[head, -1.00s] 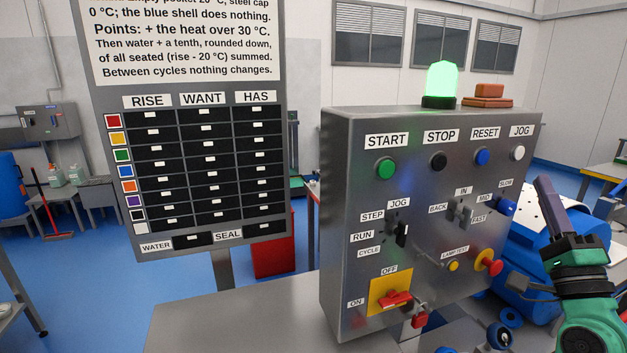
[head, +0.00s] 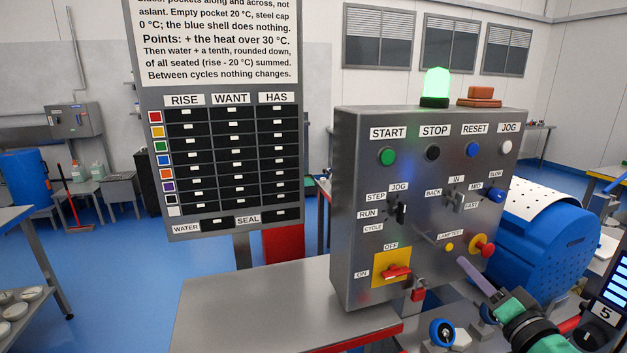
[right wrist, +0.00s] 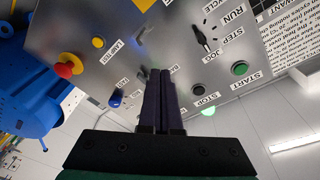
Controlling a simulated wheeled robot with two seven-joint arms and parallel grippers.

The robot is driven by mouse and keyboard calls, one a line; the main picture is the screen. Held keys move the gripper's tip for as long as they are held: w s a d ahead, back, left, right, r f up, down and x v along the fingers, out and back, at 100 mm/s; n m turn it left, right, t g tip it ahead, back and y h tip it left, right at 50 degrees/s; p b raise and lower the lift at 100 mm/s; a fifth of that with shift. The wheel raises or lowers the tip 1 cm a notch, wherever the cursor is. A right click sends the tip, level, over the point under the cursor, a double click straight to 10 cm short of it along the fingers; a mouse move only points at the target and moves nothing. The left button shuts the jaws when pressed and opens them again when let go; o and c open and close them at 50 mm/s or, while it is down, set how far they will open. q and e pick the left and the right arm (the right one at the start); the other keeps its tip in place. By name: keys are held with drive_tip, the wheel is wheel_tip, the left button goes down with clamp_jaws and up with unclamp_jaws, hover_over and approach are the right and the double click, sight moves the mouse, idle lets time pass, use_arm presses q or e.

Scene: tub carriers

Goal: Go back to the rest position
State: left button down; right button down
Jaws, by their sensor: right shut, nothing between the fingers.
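My right gripper (head: 464,264) is at the lower right of the head view, in front of the lower right part of the grey control box (head: 350,240). It is shut and empty, its dark fingers pressed together in the right wrist view (right wrist: 160,78). There the box face, upside down, lies beyond the fingers; I cannot tell the exact gap. In the head view the fingertips appear near the red mushroom button (head: 483,246) and the yellow lamp test button (head: 449,247). My left gripper is not in view.
A grey table (head: 260,300) with a clear top stands at the front. A sign board (head: 220,90) with rows of dark slots stands behind it. A blue perforated drum (head: 545,245) is right of the box. A green lamp (head: 436,85) glows on top. Blue floor lies open at left.

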drive_tip(key=s+a+f+n+g, duration=0.2)
drive_tip(key=f, duration=0.4)
drive_tip(key=s+a+f+n+g, duration=0.1)
drive_tip(key=a+f+g, duration=0.15)
drive_tip(key=f, duration=0.25)
drive_tip(key=s+a+f+n+g+h, duration=0.2)
drive_tip(key=s+f+n+g, duration=0.7)
drive_tip(key=s+f, duration=1)
wheel_tip(320, 180, down, 20)
drive_tip(key=s+m+g, duration=0.1)
drive_tip(key=m+g, duration=0.1)
drive_tip(key=g, duration=0.1)
drive_tip(key=s+d+f, duration=0.2)
drive_tip(key=s+f, duration=1.4)
drive_tip(key=s, duration=0.1)
drive_tip(key=shift+s+d+g+h, duration=0.3)
drive_tip(key=shift+s+g, duration=0.05)
drive_tip(key=shift+g, duration=0.1)
